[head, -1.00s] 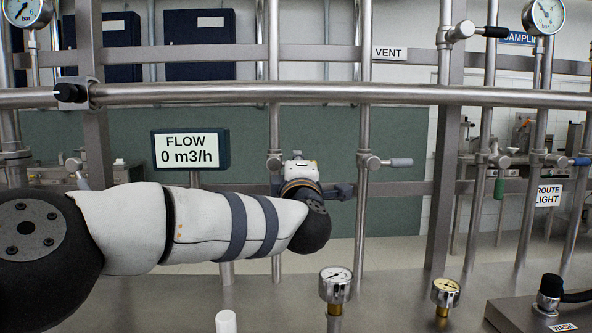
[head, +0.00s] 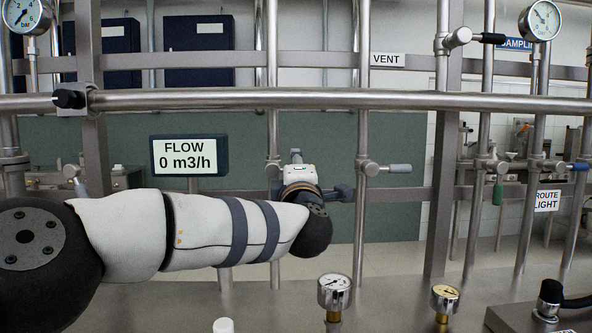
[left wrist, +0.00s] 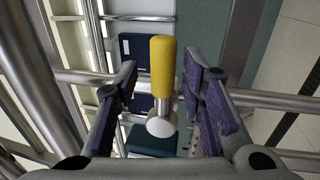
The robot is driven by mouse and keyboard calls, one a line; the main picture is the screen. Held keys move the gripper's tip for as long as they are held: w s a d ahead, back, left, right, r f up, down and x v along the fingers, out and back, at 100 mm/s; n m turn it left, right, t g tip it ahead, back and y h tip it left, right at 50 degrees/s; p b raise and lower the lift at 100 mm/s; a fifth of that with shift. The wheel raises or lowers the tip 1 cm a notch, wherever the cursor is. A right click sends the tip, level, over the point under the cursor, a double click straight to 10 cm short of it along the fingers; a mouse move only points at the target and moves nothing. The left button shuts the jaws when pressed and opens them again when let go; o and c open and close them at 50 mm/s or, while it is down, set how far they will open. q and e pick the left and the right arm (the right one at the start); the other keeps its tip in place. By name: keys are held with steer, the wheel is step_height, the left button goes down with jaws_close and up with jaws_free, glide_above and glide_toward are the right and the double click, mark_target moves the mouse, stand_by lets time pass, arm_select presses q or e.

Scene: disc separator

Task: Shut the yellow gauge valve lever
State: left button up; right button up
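The yellow valve lever (left wrist: 162,65) shows in the left wrist view, with its pale round valve end (left wrist: 160,124) below it in the picture. My left gripper (left wrist: 160,72) is open, with one finger on each side of the lever. Gaps show between the lever and both fingers. In the head view my left gripper (head: 305,178) is at the vertical pipe left of the grey-handled valve, mostly hidden by my wrist. The yellow lever is hidden there. My right gripper is not in view.
A grey-handled valve (head: 399,168) is just right of my left gripper. A horizontal rail (head: 330,97) runs above it. The flow display (head: 189,156) stands behind my forearm. Small gauges (head: 334,291) (head: 445,298) stand in front. Green (head: 498,190) and blue (head: 578,166) levers are farther right.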

arm_select(q)
steer(key=s+f, duration=0.2)
steer(key=s, duration=0.9)
steer(key=shift+s+f, duration=0.2)
steer(key=shift+s, duration=0.2)
